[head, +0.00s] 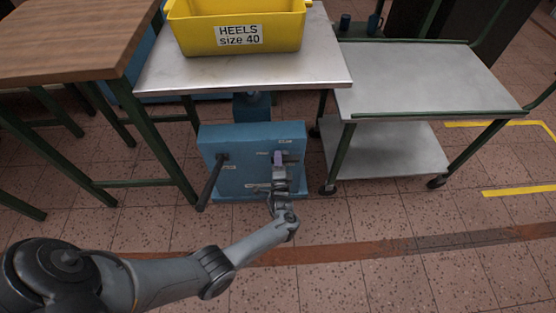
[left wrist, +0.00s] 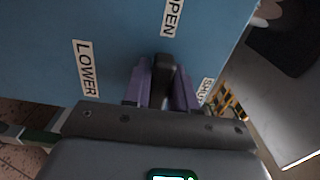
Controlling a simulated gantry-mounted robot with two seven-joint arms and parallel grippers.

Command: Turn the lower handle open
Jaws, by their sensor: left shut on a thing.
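A blue box (head: 238,150) stands low on the floor in the head view. Its face also fills the top of the left wrist view (left wrist: 110,25). My left gripper (head: 277,158) is at the right part of this face. In the left wrist view its two purple fingers (left wrist: 163,88) are shut on a dark handle (left wrist: 164,68), one on each side. A "LOWER" label (left wrist: 86,68) is left of the fingers, a partly cut-off "OPEN" label (left wrist: 172,17) above, and a "SHUT" label (left wrist: 205,90) at the right. The gripper mostly hides the handle in the head view. My right gripper is not in view.
A dark lever (head: 211,184) sticks out from the box's left side. A metal-topped table (head: 245,73) with a yellow "HEELS size 40" bin (head: 190,40) stands above and behind. A wheeled trolley (head: 420,85) is at the right, a wooden table (head: 70,45) at the left. The floor in front is clear.

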